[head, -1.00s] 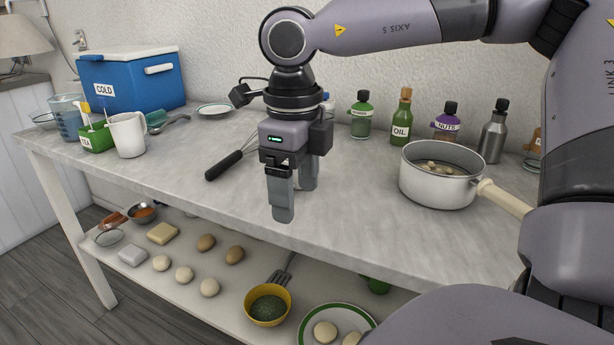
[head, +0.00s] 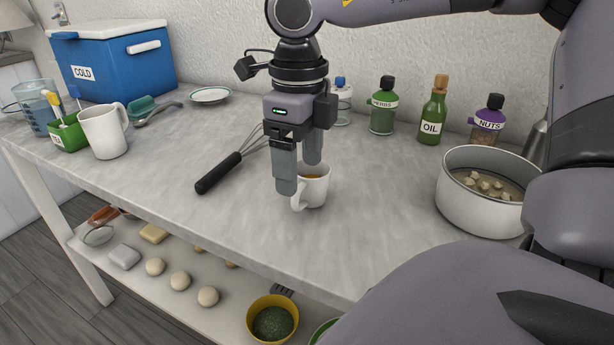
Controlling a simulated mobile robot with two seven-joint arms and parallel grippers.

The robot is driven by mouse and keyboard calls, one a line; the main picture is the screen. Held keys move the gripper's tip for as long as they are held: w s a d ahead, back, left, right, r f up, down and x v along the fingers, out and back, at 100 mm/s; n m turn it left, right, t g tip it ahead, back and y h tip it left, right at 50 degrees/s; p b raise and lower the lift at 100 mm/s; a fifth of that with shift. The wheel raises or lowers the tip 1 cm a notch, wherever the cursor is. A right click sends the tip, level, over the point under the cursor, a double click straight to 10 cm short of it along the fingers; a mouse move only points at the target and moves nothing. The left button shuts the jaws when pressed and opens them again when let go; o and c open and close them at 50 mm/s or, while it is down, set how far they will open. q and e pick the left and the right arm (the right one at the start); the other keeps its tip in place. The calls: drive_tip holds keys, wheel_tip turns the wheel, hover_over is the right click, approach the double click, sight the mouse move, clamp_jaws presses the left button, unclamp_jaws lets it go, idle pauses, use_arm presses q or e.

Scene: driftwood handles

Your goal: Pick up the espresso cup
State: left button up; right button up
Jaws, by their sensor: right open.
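The espresso cup (head: 316,192) is a small white cup with brown liquid in it. It stands upright on the grey worktop, its handle towards the front left. My right gripper (head: 298,176) points down at the cup and is open. One finger is in front of the cup's left side and hides part of it. The other finger is at the far side, by the rim. I cannot tell whether either finger touches the cup. My left gripper is not in view.
A black-handled whisk (head: 220,172) lies left of the cup. A white pot (head: 480,208) stands to the right. Bottles, including an oil bottle (head: 432,115), line the wall. A white mug (head: 106,132) and a blue cooler (head: 120,66) are at the left. The worktop in front is clear.

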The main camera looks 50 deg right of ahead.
sight(299, 186)
wheel_tip(299, 186, down, 7)
drive_tip(key=shift+r, duration=0.2)
drive_tip(key=c, duration=1.3)
drive_tip(key=shift+w+r, duration=0.1)
drive_tip(key=shift+r, duration=0.1)
